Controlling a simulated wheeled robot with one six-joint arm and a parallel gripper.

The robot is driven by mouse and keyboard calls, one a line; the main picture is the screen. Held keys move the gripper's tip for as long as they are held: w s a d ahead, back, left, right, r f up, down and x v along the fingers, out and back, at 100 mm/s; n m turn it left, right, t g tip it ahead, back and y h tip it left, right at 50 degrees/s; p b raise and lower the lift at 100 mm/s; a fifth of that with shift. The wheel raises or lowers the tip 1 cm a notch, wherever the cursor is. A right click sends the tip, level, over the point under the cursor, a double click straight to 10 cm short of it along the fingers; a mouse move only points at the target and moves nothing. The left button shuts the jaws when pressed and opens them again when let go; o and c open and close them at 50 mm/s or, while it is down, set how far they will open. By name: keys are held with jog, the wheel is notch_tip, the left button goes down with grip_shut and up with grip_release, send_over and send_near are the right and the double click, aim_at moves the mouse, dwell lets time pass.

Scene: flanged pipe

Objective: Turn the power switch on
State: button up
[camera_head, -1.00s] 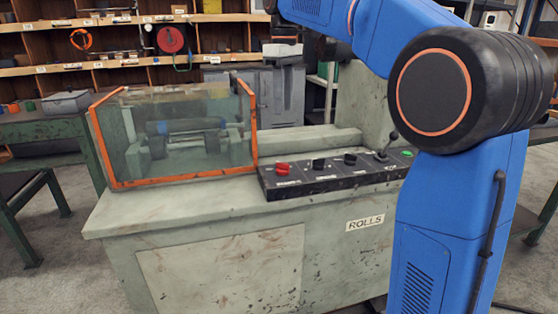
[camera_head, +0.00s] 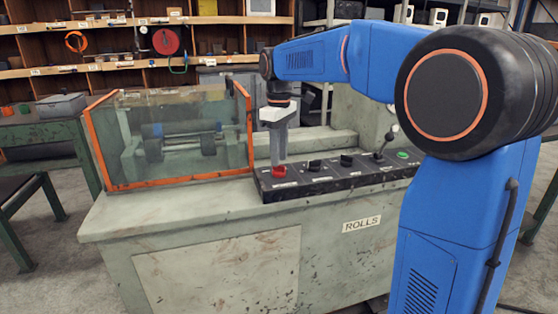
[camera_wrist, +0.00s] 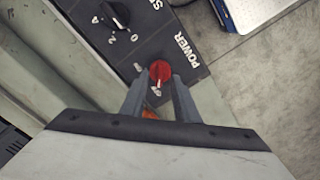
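The red power switch (camera_head: 279,172) is a knob at the left end of the black control panel (camera_head: 335,179). In the wrist view the red knob (camera_wrist: 160,71) lies beside the printed word POWER. My gripper (camera_head: 280,163) points down right over the knob. In the wrist view the fingertips of my gripper (camera_wrist: 158,82) are apart, one on each side of the knob's lower part. I cannot tell whether they touch it. The knob's exact setting is hard to read.
Black knobs (camera_head: 316,165) and a lever (camera_head: 388,139) stand on the panel to the right. The orange-framed clear guard (camera_head: 252,135) stands close on the left. The machine top (camera_head: 170,205) in front is bare.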

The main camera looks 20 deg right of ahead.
aim_at(279, 170)
jog(key=shift+f, duration=1.1)
grip_shut()
